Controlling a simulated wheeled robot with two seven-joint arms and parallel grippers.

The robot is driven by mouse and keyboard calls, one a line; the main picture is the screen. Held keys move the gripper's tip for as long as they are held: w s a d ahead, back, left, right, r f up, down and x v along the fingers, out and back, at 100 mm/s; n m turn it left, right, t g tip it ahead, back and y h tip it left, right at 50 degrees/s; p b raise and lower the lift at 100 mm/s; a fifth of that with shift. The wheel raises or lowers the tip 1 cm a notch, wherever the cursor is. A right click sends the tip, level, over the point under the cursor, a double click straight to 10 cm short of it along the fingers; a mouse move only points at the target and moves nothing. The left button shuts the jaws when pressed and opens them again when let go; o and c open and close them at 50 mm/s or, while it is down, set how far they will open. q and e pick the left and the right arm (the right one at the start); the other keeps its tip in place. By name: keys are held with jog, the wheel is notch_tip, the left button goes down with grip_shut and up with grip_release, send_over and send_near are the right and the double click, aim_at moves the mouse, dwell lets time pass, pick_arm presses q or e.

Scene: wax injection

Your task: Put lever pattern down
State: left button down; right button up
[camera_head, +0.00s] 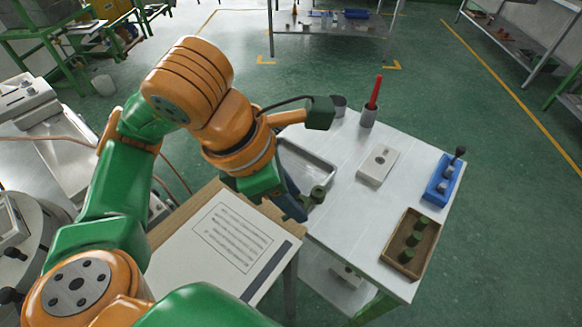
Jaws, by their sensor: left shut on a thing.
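My left gripper (300,205) reaches down over the left edge of the white table (340,220), beside a shallow metal tray (322,172). It is shut on a small dark green piece, which seems to be the lever pattern (318,193). The piece shows just right of the fingers, at the tray's near end. My gripper and arm hide part of the tray, and I cannot tell whether the piece touches anything below. My right gripper is not in view.
A wooden box (429,257) with several green pieces stands at the table's right front. A blue holder (436,185), a white block (378,164) and a grey cup with a red stick (368,117) stand behind. A printed sheet (215,255) lies on the left. The table's middle is clear.

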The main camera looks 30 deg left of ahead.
pick_arm(q)
jog(key=n, duration=0.2)
jog(key=n+y, duration=0.1)
jog(key=shift+w+a+r+t, duration=0.15)
jog(key=shift+a+r+t, duration=0.2)
jog(key=shift+t, duration=0.05)
jog(key=w+a+f, duration=0.4)
jog(key=w, duration=0.4)
jog(key=p, duration=0.1)
send_over(302, 180)
jog(key=s, duration=0.2)
jog(key=shift+n, duration=0.3)
jog(key=f, duration=0.5)
jog(key=shift+w+a+f, duration=0.2)
jog(key=shift+a+f, duration=0.2)
notch_tip(302, 180, down, 3)
jog(key=shift+r+p, duration=0.1)
jog(key=shift+p, duration=0.65)
jog(key=shift+f, duration=0.2)
jog(key=shift+f+b, duration=0.2)
jog(key=shift+b, duration=0.1)
jog(key=c, duration=0.5)
grip_release()
